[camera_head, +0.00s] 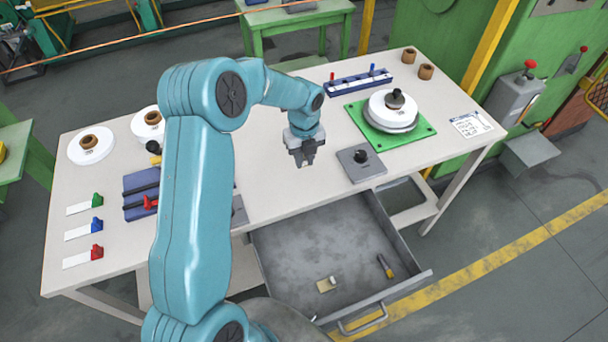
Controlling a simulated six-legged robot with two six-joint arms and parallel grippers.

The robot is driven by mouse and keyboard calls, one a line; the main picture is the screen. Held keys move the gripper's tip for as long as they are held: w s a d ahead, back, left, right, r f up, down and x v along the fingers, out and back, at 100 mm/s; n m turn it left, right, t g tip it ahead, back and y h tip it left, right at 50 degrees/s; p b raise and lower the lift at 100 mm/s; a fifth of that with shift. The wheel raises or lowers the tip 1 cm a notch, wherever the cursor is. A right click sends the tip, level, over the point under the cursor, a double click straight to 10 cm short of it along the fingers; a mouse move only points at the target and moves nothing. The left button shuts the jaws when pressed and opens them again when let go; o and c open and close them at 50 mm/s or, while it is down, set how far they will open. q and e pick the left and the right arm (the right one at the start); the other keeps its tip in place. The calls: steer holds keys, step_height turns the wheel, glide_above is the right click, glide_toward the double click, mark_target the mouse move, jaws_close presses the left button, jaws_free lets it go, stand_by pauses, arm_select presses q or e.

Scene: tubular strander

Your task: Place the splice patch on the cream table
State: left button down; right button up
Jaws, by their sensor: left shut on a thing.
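The cream table (270,190) spans the middle of the view. My left gripper (305,158) hangs over its middle, pointing down, left of a grey plate with a black knob (361,164). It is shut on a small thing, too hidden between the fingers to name. I cannot pick out the splice patch for certain. A small cream piece (326,285) lies in the open grey drawer (290,255) below the table's front edge. My right gripper is not in view.
A green plate (420,130) with stacked white discs stands at the right. A blue rack (358,84) stands at the back. Left are white spools (90,146), colored clips on white strips (84,231) and blue blocks (140,181).

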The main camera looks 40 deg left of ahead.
mark_target(304, 181)
arm_select(q)
step_height(304, 181, down, 4)
steer(key=shift+a+r+b, duration=0.1)
steer(key=shift+r+b, duration=0.15)
steer(key=shift+b, duration=0.4)
step_height(304, 181, down, 4)
steer(key=b, duration=0.3)
steer(key=shift+r, duration=0.1)
steer(key=shift+w, duration=0.1)
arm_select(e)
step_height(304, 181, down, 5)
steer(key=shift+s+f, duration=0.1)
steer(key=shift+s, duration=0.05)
arm_select(q)
steer(key=c, duration=1)
jaws_free()
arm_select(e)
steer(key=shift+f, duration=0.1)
